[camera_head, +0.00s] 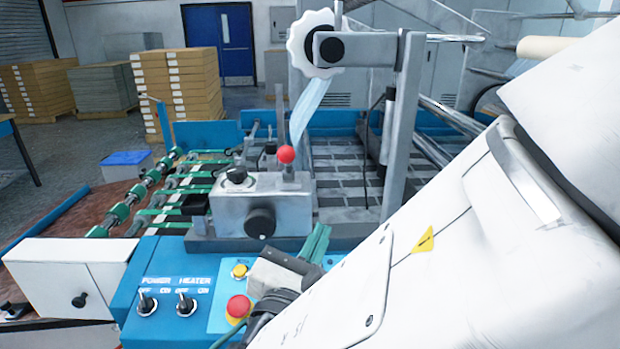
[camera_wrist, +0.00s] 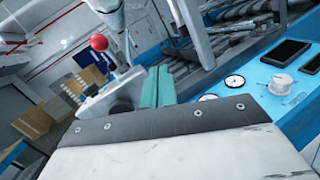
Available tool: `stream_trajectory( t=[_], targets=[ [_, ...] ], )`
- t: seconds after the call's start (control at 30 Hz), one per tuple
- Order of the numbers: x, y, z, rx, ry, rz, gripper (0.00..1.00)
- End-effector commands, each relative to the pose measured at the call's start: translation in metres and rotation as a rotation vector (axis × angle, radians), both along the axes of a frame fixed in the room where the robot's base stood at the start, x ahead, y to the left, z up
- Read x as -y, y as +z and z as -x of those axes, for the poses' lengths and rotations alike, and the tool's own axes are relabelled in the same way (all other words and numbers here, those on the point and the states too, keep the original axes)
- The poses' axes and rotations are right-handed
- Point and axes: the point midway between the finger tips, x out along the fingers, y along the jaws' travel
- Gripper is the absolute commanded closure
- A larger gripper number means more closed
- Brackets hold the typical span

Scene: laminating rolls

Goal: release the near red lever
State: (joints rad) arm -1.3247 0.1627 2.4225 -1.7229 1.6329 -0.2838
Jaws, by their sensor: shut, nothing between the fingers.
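A red ball knob (camera_head: 286,154) tops a short lever on a grey metal block (camera_head: 262,205) with a black round knob on its front. It is the only red lever I see. The red knob also shows in the wrist view (camera_wrist: 98,42), up and left of my fingers. My gripper (camera_head: 319,236) has green fingers pressed together, with nothing between them. It is right of the block and lower than the red knob, apart from the knob. The fingers also show in the wrist view (camera_wrist: 158,84). Whether they touch the block's base cannot be told.
A blue control panel (camera_head: 212,283) with two toggle switches, a yellow button and a red mushroom button (camera_head: 238,307) lies in front. A grey post (camera_head: 402,130) and a white handwheel (camera_head: 311,44) stand behind. My arm hides the right side.

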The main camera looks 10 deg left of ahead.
Motion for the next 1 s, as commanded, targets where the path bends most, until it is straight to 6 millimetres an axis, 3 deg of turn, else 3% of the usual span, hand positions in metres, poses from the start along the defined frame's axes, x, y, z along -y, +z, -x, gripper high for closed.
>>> stream_trajectory(
  t=[0.03,0.1,0.2,0.57,0.77,1.0],
  targets=[
    [-0.023,-0.004,0.014,0.027,0.076,0.039,1.0],
    [-0.046,-0.006,0.029,0.059,0.153,0.073,1.0],
    [-0.063,-0.008,0.041,0.086,0.214,0.098,1.0],
    [-0.067,-0.008,0.043,0.094,0.229,0.104,1.0],
    [-0.067,-0.004,0.027,0.093,0.223,0.102,1.0],
    [-0.071,0.007,-0.021,0.093,0.221,0.101,1.0]
  ],
)
